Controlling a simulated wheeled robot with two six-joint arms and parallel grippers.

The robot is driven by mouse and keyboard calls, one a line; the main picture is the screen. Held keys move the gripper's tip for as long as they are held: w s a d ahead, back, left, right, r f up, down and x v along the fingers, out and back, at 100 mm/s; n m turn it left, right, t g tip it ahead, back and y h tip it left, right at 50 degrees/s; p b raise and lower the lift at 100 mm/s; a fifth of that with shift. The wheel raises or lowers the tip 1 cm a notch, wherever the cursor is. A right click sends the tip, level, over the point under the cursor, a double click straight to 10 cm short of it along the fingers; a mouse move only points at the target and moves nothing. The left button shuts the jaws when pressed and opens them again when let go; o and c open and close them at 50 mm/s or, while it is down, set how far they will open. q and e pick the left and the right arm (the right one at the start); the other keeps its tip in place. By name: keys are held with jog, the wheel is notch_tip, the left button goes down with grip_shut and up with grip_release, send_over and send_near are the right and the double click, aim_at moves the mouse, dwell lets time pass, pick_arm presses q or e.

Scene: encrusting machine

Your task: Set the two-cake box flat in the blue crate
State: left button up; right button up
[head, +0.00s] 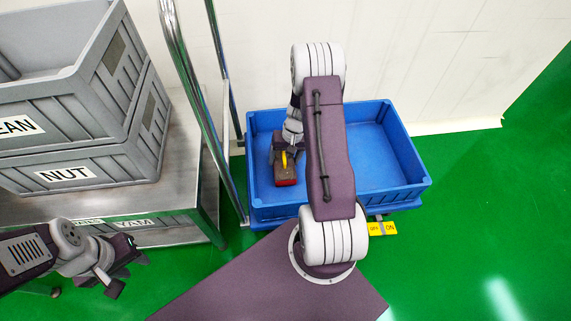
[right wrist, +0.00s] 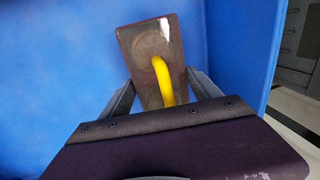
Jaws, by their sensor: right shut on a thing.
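The two-cake box (head: 286,175) is small, with a brown top, red sides and a yellow handle. It is inside the left part of the blue crate (head: 410,150). My right gripper (head: 286,155) reaches down into the crate and is shut on the box. In the right wrist view the box (right wrist: 142,45) sits between the two fingers, with the yellow handle rising toward the camera. I cannot tell whether its underside touches the crate floor. My left gripper (head: 126,273) is open and empty at the lower left, away from the crate.
Stacked grey crates (head: 85,150) stand on a metal cart (head: 190,205) to the left. The cart's rail (head: 185,60) rises close to the blue crate's left side. A white wall (head: 440,60) is behind. Green floor is free at right.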

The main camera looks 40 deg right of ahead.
aim_at(291, 159)
jog(key=shift+f, duration=0.9)
jog(key=shift+r, duration=0.25)
pick_arm(q)
jog(key=shift+f, duration=0.6)
pick_arm(e)
jog(key=shift+f, duration=0.1)
jog(key=o, duration=0.9)
jog(key=shift+f, duration=0.1)
jog(key=o, duration=0.5)
jog(key=shift+c, duration=0.2)
pick_arm(q)
notch_tip(291, 159, up, 8)
jog(key=p, duration=0.8)
jog(key=shift+r, duration=0.2)
pick_arm(e)
notch_tip(291, 159, up, 12)
jog(key=s+d, duration=0.1)
jog(key=d, duration=0.1)
